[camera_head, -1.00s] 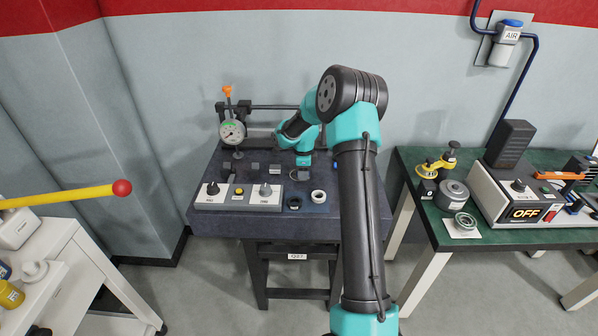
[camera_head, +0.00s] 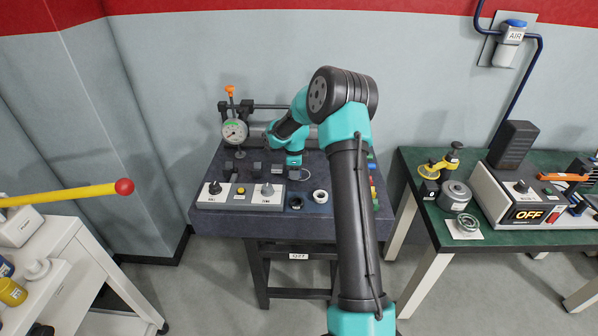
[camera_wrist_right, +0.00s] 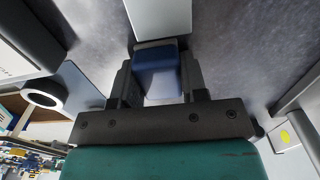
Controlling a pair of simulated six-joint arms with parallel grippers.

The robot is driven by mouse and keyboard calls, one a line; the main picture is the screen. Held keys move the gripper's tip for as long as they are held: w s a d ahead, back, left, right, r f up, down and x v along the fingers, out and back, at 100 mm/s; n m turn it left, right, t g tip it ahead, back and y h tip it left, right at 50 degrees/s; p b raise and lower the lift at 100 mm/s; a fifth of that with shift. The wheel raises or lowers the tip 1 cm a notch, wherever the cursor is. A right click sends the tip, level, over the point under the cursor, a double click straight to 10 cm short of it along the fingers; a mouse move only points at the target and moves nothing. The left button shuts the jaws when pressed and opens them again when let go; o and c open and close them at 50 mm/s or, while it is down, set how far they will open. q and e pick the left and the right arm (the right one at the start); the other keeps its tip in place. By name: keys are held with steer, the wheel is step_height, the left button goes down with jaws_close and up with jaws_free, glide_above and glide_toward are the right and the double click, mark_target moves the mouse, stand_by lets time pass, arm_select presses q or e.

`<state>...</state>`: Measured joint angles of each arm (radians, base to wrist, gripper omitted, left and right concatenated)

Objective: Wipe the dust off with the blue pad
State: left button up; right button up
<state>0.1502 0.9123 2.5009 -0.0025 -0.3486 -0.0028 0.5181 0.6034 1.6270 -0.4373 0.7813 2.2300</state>
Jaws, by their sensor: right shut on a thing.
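The blue pad (camera_wrist_right: 158,72) is between the two fingers of my right gripper (camera_wrist_right: 155,88) in the right wrist view. The gripper is shut on it, and the pad's front end points toward a pale flat piece (camera_wrist_right: 160,18) on the dark grey surface. In the head view my right gripper (camera_head: 297,170) is low over the dark granite table (camera_head: 330,225), behind the white ring; the pad is too small to make out there. I cannot make out any dust. Whether the pad touches the surface is unclear. My left gripper is not in view.
A dial gauge stand (camera_head: 235,131) is at the table's back left. A control box (camera_head: 240,197) with knobs stands in front, beside a dark ring (camera_head: 296,203) and a white ring (camera_head: 320,197). Coloured pieces (camera_head: 373,185) line the right edge. A green bench (camera_head: 420,215) is further right.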

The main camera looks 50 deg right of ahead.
mark_target(310, 174)
steer(key=shift+w+a, duration=0.5)
steer(key=shift+w, duration=0.1)
steer(key=shift+w+d, duration=0.45)
steer(key=shift+w, duration=0.1)
steer(key=shift+s+d, duration=0.15)
steer(key=shift+s, duration=0.15)
steer(key=shift+s+d, duration=1.25)
steer(key=shift+s, duration=0.25)
steer(key=shift+s+d, duration=1.2)
steer(key=shift+s, duration=0.3)
steer(key=shift+w+a, duration=0.25)
steer(key=shift+w, duration=0.05)
steer(key=shift+w+a, duration=1.25)
steer(key=shift+w, duration=0.25)
steer(key=shift+w+a, duration=1.2)
steer(key=shift+w, duration=0.3)
steer(key=shift+r, duration=4.15)
steer(key=shift+s, duration=0.1)
